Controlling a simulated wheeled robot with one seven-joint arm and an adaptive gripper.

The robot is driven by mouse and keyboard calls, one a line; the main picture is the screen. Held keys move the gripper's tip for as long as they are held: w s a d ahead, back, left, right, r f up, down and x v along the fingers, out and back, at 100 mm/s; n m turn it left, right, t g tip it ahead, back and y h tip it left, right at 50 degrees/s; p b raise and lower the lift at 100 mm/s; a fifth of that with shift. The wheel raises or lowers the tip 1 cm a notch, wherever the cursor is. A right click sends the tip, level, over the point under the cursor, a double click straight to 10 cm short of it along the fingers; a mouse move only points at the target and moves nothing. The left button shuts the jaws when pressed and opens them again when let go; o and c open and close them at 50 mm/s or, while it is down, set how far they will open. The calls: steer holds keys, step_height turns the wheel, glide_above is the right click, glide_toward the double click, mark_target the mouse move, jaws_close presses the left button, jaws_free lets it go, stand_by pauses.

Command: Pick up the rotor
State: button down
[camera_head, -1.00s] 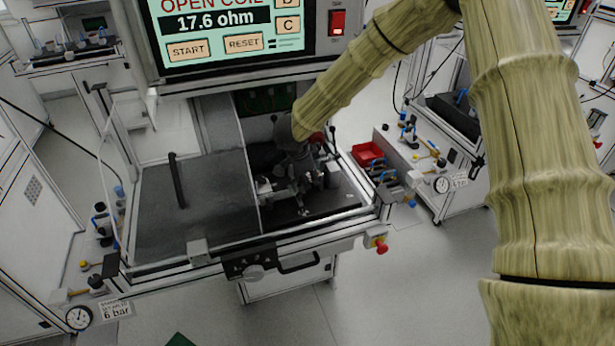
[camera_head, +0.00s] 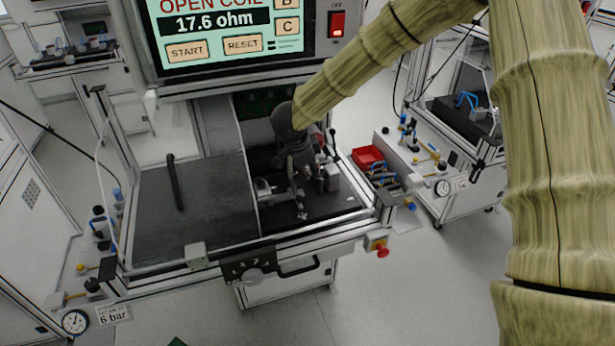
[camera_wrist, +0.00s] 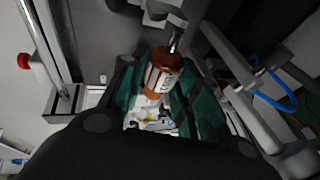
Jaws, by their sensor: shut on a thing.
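The rotor (camera_wrist: 164,72) shows in the wrist view as a copper-orange and white cylinder with a metal shaft at its upper end. It lies between the fingers of my gripper (camera_wrist: 158,92), which is shut on it. In the head view my gripper (camera_head: 295,185) is low over the right, black half of the test bench, among the fixture parts. The rotor cannot be made out there.
A fixture block (camera_head: 328,177) stands close to the right of my gripper. A grey panel with a black handle (camera_head: 175,182) covers the left half of the bench. A screen (camera_head: 225,38) reading 17.6 ohm hangs above. A red bin (camera_head: 367,157) sits to the right.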

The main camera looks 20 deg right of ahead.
steer(key=s+a+r+b, duration=0.1)
steer(key=s+a+b, duration=0.2)
steer(key=s, duration=1.2)
steer(key=shift+a, duration=0.5)
steer(key=shift+r, duration=0.15)
step_height(320, 180, up, 5)
steer(key=p, duration=0.5)
steer(key=shift+p, duration=0.3)
